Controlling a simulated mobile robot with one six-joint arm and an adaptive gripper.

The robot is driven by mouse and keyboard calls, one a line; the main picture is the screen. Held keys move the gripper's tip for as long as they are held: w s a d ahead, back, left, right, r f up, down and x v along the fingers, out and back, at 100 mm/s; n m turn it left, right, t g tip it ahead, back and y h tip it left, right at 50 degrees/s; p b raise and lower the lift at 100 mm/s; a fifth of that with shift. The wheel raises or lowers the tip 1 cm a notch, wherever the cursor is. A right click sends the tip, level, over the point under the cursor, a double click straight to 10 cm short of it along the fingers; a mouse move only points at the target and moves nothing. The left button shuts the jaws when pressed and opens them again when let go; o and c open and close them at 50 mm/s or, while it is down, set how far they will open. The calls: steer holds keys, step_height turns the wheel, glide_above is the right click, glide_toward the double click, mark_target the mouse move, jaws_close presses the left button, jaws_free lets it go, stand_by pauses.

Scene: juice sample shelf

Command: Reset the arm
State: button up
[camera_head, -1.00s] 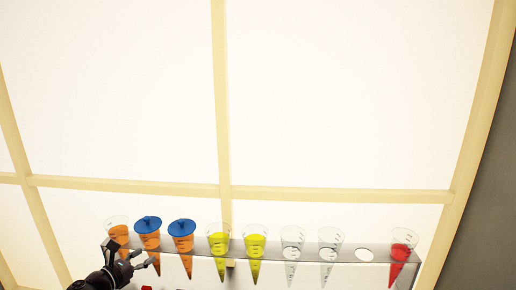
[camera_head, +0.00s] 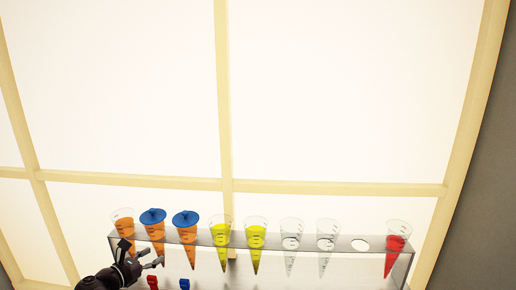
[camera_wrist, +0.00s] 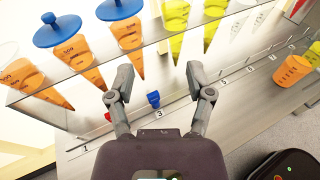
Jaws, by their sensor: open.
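My gripper (camera_head: 150,262) is at the lower left of the head view, in front of the left part of the clear rack (camera_head: 375,258). In the wrist view my gripper (camera_wrist: 160,76) has its two fingers spread apart with nothing between them, below the hanging cones. The rack holds an open orange cone (camera_head: 123,226), two orange cones with blue lids (camera_head: 153,217) (camera_head: 186,219), two yellow cones (camera_head: 220,236) (camera_head: 256,236), two clear empty cones (camera_head: 291,240) (camera_head: 327,240) and a red cone (camera_head: 396,244). One hole (camera_head: 361,244) is empty.
Below the rack, a small blue object (camera_wrist: 153,98) and a red one (camera_wrist: 108,116) stand on a lower surface with number labels. An orange cup (camera_wrist: 292,70) is at the right of the wrist view. A bright framed panel (camera_head: 330,100) stands behind.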

steer(key=w+d+f+m+g, duration=0.1)
steer(key=d+f+m+g, duration=0.3)
steer(key=d, duration=0.6)
steer(key=w+d+f+m+g, duration=0.1)
steer(key=d+f+m+g, duration=0.15)
steer(key=d+m, duration=0.45)
steer(key=w+d+f+m+g, duration=0.1)
steer(key=d+f+m+g, duration=0.25)
steer(key=d, duration=0.85)
steer(key=s+d+f+m+g+y, duration=0.2)
steer(key=s+d+m+y, duration=0.2)
steer(key=d+m, duration=0.3)
steer(key=s+d+f+m+g+y, duration=0.2)
steer(key=s+d+m, duration=0.4)
steer(key=d, duration=0.6)
steer(key=shift+f+m+y, duration=0.55)
steer(key=shift+m+y, duration=0.35)
steer(key=shift+m, duration=0.25)
steer(key=shift+s, duration=0.1)
